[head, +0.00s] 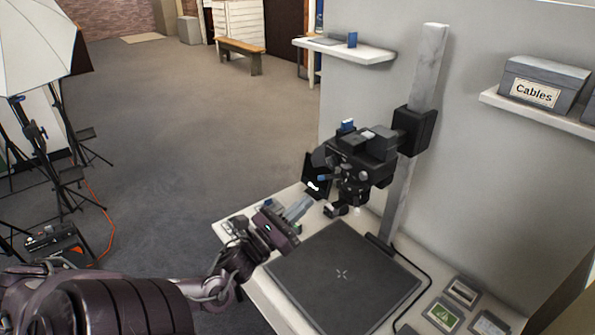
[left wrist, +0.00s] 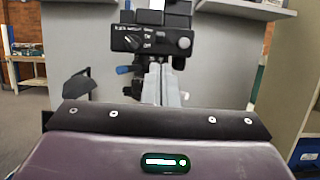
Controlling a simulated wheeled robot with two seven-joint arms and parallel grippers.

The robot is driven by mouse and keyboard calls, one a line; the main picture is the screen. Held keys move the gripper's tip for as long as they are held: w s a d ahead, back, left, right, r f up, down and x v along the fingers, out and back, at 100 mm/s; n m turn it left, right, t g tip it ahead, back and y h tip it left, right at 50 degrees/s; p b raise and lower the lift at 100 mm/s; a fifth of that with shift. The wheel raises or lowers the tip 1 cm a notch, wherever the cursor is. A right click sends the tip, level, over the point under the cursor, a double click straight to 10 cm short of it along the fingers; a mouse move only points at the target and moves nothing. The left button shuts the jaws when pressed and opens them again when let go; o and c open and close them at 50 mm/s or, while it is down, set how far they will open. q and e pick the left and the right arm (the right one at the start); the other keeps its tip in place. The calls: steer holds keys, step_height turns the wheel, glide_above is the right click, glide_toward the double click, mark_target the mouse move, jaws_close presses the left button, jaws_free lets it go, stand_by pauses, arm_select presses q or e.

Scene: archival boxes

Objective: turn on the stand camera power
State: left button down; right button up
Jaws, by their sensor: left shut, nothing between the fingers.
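The stand camera (head: 362,155) is black and is mounted on a grey upright column above a dark baseboard (head: 345,275). In the left wrist view the camera's black control panel (left wrist: 150,42) faces me, with small white lettering, a pale pointer-like control at its left and a round knob (left wrist: 184,43) at its right. I cannot tell which control is the power. My left gripper (head: 304,201) is shut and empty, just left of and below the camera. In the left wrist view its fingers (left wrist: 160,82) point up towards the panel's underside; contact cannot be told. My right gripper is not in view.
The column (head: 431,70) stands by a grey wall. A shelf with a grey box labelled Cables (head: 537,88) is at the right. Several small framed slides (head: 443,314) lie right of the baseboard. A photo umbrella (head: 35,40) and stands are at the left; open floor lies between.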

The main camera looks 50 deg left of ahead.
arm_select(q)
steer(key=shift+s+a, duration=0.2)
steer(key=shift+s, duration=0.3)
steer(key=shift+d, duration=0.1)
steer(key=s+a+f+n+g+y, duration=0.25)
steer(key=a+f+n, duration=0.3)
steer(key=f, duration=0.45)
steer(key=s+a+f+n+g+y, duration=0.1)
steer(key=a+f+n+g+y, duration=0.25)
steer(key=f+n, duration=0.4)
steer(key=s+f+n+g+y, duration=0.15)
steer(key=s+f+n, duration=0.25)
steer(key=f, duration=0.6)
steer(key=s+f+n+g, duration=0.3)
steer(key=s+f, duration=0.1)
steer(key=f, duration=0.5)
steer(key=s+d+f+n+g+h, duration=0.2)
steer(key=s+d+f+n+g, duration=0.25)
steer(key=s+d+f, duration=0.45)
steer(key=s+d+f+n+g+h, duration=0.1)
steer(key=s+d+f+n+g, duration=0.2)
steer(key=s+d+f+n, duration=0.65)
steer(key=s+d+f+g+h, duration=0.2)
steer(key=d+f, duration=0.3)
steer(key=d, duration=0.4)
steer(key=shift+s+f+g, duration=0.4)
steer(key=shift+s+g, duration=0.1)
steer(key=shift+s, duration=0.25)
